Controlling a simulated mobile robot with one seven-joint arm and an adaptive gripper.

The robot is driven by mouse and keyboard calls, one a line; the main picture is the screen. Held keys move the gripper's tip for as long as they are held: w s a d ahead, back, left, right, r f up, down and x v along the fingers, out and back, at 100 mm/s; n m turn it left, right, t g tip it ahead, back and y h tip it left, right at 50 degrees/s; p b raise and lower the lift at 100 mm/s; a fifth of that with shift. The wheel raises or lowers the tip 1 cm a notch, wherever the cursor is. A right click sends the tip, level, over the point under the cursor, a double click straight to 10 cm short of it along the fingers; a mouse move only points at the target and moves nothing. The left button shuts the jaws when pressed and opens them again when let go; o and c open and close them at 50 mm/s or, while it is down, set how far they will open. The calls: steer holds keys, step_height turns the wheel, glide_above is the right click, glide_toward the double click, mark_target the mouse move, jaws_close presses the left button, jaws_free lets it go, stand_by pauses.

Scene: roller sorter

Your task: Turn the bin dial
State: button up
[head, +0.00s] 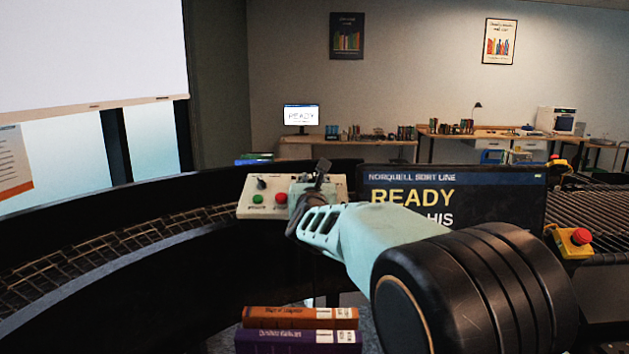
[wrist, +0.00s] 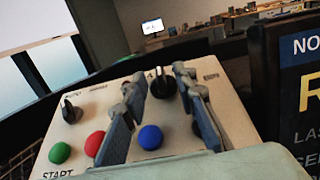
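The pale control panel (wrist: 235,128) fills the middle of the wrist view and also shows in the head view (head: 246,211). It carries two black dials. The left dial (wrist: 71,110) stands clear of my gripper; it also shows in the head view (head: 261,183). The right dial (wrist: 163,84) lies between my fingertips. The small labels are too blurred to tell which is the bin dial. My gripper (wrist: 159,78) is open, with a finger on each side of the right dial; I cannot tell whether either touches it. In the head view my gripper (head: 318,178) hides the panel's right part.
A green START button (wrist: 59,153), a red button (wrist: 95,143) and a blue button (wrist: 150,137) sit on the panel's near side. A dark screen reading READY (head: 450,195) stands close on the right. A curved roller conveyor (head: 120,245) runs on the left.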

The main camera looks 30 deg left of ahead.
jaws_close()
steer(key=b, duration=0.3)
steer(key=shift+w+d+f+n, duration=0.1)
steer(key=shift+d+f+n, duration=0.05)
steer(key=shift+f+n, duration=0.15)
